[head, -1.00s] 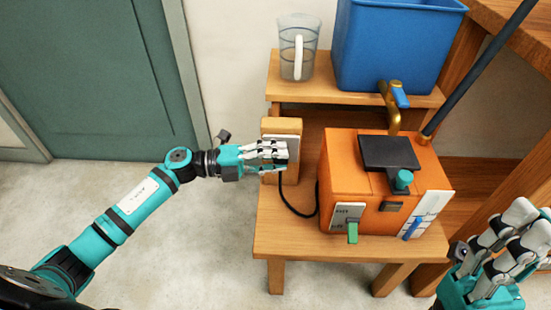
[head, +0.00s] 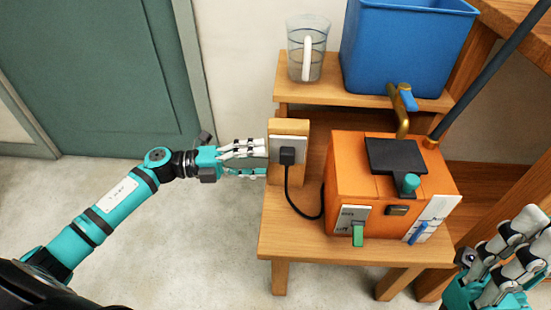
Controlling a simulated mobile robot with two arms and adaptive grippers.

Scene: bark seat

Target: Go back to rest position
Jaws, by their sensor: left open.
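My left gripper (head: 255,157) is teal with pale fingers and is open and empty. It is at the left side of a wooden post with a white socket plate (head: 289,136). A black plug (head: 287,156) sits in the socket, and its cable runs down to the orange box (head: 343,171). The gap between the fingers and the post cannot be judged. My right gripper (head: 523,235) is at the lower right, with pale curled fingers; its hold cannot be made out.
The orange box stands on a low wooden bench (head: 300,246). Behind it, a clear jug (head: 306,62) and a blue tub (head: 405,50) with a brass tap (head: 402,115) stand on a raised shelf (head: 325,97). A dark pole (head: 480,75) rises at the right. The floor at left is clear.

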